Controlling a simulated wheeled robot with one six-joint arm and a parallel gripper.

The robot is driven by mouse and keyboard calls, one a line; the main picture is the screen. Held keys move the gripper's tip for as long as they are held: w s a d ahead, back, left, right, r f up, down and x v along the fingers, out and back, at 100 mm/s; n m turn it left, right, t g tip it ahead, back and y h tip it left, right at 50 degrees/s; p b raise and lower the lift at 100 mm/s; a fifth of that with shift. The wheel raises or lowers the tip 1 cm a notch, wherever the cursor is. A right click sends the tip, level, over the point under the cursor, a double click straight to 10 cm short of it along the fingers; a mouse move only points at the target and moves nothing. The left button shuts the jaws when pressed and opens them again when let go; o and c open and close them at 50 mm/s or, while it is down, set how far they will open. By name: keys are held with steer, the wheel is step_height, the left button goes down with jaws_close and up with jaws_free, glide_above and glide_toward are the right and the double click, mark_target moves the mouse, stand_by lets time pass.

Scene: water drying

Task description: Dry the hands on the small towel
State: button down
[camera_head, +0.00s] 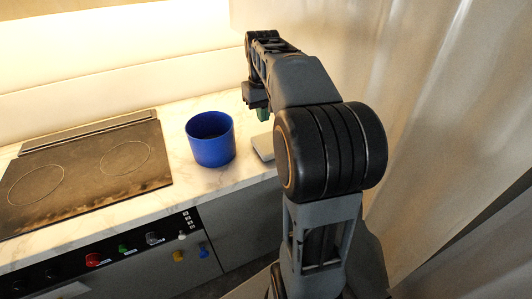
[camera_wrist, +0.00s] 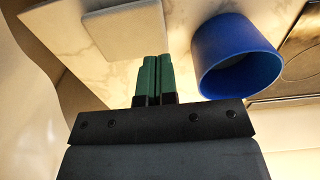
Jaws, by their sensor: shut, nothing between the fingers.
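The small towel (camera_wrist: 124,32) appears as a pale, flat, square piece on the marble counter in the wrist view. It also shows partly in the head view (camera_head: 263,146), where my arm hides some of it. My gripper (camera_wrist: 153,60) has green fingers set side by side and shut, with nothing between them. In the wrist view the fingertips appear just below the towel's lower right edge; I cannot tell whether they touch it. In the head view my gripper (camera_head: 262,113) is over the counter, right of the blue pot.
A blue open pot (camera_head: 210,140) stands on the counter left of my gripper. A black cooktop (camera_head: 90,170) lies further left, with coloured knobs (camera_head: 93,260) on the front below. A curtain (camera_head: 440,90) hangs at the right. Bare marble (camera_head: 215,185) lies in front of the pot.

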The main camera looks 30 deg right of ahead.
mark_target(266, 154)
steer(key=shift+w+d, duration=0.3)
steer(key=shift+d, duration=0.4)
steer(key=shift+f, duration=0.1)
step_height(266, 154, down, 14)
steer(key=shift+r+b, duration=0.1)
steer(key=shift+b, duration=0.2)
